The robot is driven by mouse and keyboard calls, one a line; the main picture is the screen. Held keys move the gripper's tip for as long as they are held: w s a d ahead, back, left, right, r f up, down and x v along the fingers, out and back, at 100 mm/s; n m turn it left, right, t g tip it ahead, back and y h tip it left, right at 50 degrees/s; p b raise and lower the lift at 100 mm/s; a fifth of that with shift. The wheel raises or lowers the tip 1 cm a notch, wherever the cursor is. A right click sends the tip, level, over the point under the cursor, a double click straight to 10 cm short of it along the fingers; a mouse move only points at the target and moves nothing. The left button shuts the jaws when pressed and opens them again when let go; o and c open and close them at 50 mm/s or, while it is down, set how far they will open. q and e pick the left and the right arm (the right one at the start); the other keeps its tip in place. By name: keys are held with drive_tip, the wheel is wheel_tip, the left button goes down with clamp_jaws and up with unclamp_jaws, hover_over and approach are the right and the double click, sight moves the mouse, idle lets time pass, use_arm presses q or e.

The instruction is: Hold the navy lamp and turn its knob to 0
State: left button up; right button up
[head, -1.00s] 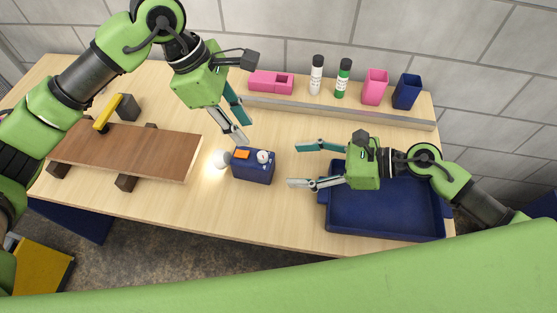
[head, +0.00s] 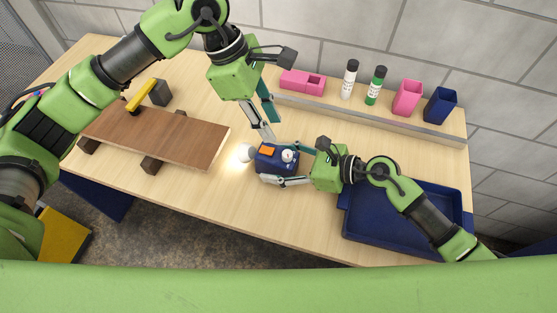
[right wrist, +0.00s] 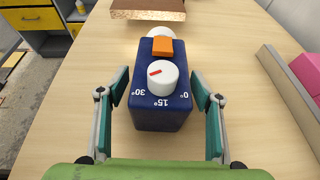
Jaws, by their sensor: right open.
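The navy lamp (head: 268,165) stands on the table with its white bulb (head: 245,153) lit at the left end and an orange block (right wrist: 162,46) on top. Its white knob (right wrist: 163,80) has a red mark pointing left, nearest the 30° label; 15° and 0° are also printed on the lamp. My right gripper (head: 291,163) is open, with one finger on each side of the lamp; in the right wrist view (right wrist: 160,112) gaps show between fingers and lamp. My left gripper (head: 274,130) appears open and empty, pointing down just behind the lamp.
A brown board (head: 170,140) on dark blocks lies left, with a yellow-handled tool (head: 141,96) behind. A blue tray (head: 385,235) is at right. A metal rail (head: 400,126) runs at the back, before pink and navy cups (head: 407,97), two bottles (head: 349,79) and a pink block (head: 302,81).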

drive_tip(key=c, duration=1.3)
use_arm(q)
drive_tip(key=shift+o, duration=0.9)
use_arm(e)
drive_tip(key=shift+c, duration=0.2)
use_arm(q)
wheel_tip(320, 180, up, 3)
drive_tip(key=m+y, duration=0.4)
drive_tip(key=m, duration=0.3)
hover_over(287, 153)
use_arm(e)
drive_tip(key=shift+d, duration=0.15)
use_arm(q)
drive_tip(key=shift+m+t, duration=0.3)
drive_tip(key=shift+m, duration=0.1)
wheel_tip(287, 153, down, 12)
drive_tip(key=shift+f, duration=0.1)
clamp_jaws()
